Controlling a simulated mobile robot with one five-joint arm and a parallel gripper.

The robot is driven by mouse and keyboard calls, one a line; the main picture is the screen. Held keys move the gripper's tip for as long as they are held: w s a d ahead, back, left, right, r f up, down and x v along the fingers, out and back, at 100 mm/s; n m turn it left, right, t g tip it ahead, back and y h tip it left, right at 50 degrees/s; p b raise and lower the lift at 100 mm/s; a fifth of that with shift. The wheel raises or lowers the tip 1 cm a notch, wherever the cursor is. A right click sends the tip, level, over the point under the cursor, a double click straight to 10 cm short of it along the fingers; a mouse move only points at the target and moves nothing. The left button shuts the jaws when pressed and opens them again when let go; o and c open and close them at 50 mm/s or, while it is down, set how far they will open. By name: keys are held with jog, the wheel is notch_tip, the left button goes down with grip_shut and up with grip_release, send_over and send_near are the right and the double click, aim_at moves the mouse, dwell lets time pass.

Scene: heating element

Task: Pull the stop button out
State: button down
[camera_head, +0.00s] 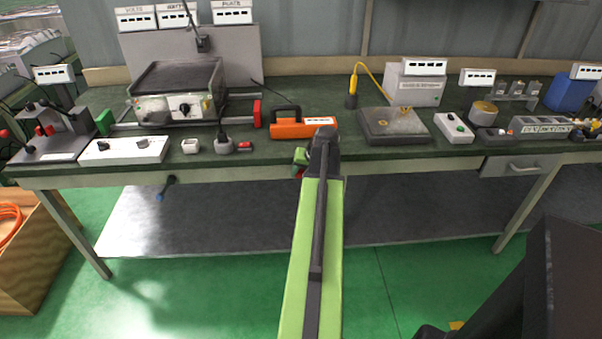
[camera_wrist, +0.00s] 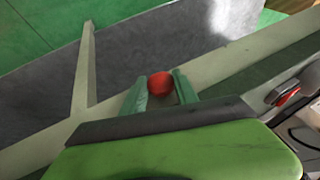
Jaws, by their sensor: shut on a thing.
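The stop button appears as a red round knob (camera_wrist: 160,83) in the middle of the wrist view, against the pale front edge of the workbench. My gripper (camera_wrist: 160,77) has its two green fingers on either side of the knob and is shut on it. In the head view my gripper (camera_head: 300,158) is at the bench's front edge, at the end of my green arm and partly hidden by it. The knob's base and mounting are hidden, and I cannot tell how far out the knob stands.
The workbench (camera_head: 400,158) carries an orange tool (camera_head: 303,128) just behind my gripper, a dark flat plate (camera_head: 393,125) to the right, and a white switch box (camera_head: 124,149) to the left. A drawer (camera_head: 520,165) is at the front right. Green floor (camera_head: 180,290) in front is clear.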

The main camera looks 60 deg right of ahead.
jog(key=shift+s+a, duration=0.3)
jog(key=shift+a, duration=0.2)
jog(key=c, duration=0.9)
grip_release()
jog(key=shift+r+p, duration=0.3)
jog(key=p+v, duration=1.4)
jog(key=v, duration=0.3)
jog(key=shift+d+p, duration=0.1)
jog(key=shift+p, duration=0.3)
jog(key=shift+w, duration=0.1)
